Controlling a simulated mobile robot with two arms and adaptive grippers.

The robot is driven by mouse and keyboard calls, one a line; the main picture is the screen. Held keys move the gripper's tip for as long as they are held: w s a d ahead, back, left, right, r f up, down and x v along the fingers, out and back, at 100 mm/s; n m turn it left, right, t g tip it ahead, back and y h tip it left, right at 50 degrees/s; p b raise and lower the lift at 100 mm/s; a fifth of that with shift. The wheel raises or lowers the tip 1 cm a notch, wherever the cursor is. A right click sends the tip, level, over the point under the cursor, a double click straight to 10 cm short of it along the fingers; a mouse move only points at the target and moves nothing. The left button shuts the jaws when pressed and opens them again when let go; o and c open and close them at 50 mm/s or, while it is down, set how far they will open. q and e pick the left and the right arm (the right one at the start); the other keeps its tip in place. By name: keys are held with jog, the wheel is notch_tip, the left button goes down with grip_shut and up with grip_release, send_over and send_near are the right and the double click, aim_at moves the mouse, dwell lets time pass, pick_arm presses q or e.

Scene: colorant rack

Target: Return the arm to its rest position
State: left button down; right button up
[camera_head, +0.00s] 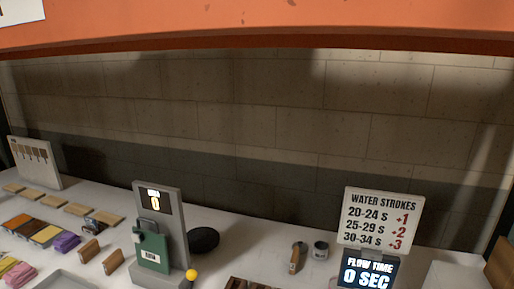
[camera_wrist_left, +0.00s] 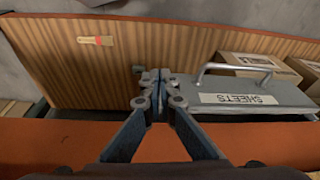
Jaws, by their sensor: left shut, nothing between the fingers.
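My left gripper (camera_wrist_left: 155,78) shows in the left wrist view. Its fingers are shut with nothing between them. Its tips are in front of a striped wooden panel (camera_wrist_left: 75,60) and left of a grey lid or drawer (camera_wrist_left: 260,97) with a handle and a label reading SHEETS. I cannot tell whether the tips touch either one. Neither gripper shows in the head view.
In the head view a white table (camera_head: 225,255) holds a green device (camera_head: 152,250) with a display, a WATER STROKES sign (camera_head: 380,220), a FLOW TIME display (camera_head: 368,273), a black round dish (camera_head: 203,240) and several coloured blocks. An orange beam (camera_head: 250,25) crosses the top.

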pick_arm(q)
jog(key=s+f+g+b, duration=0.1)
jog(key=s+f+b, duration=0.15)
jog(key=f, duration=0.85)
jog(key=s+f+b, duration=0.1)
jog(key=s+f, duration=0.2)
jog(key=f, duration=0.7)
jog(key=s+a+f+g+b, duration=0.1)
jog(key=s+a+f+b, duration=0.2)
jog(key=s+f, duration=1.2)
jog(key=shift+a+f, duration=0.15)
jog(key=shift+f, duration=0.4)
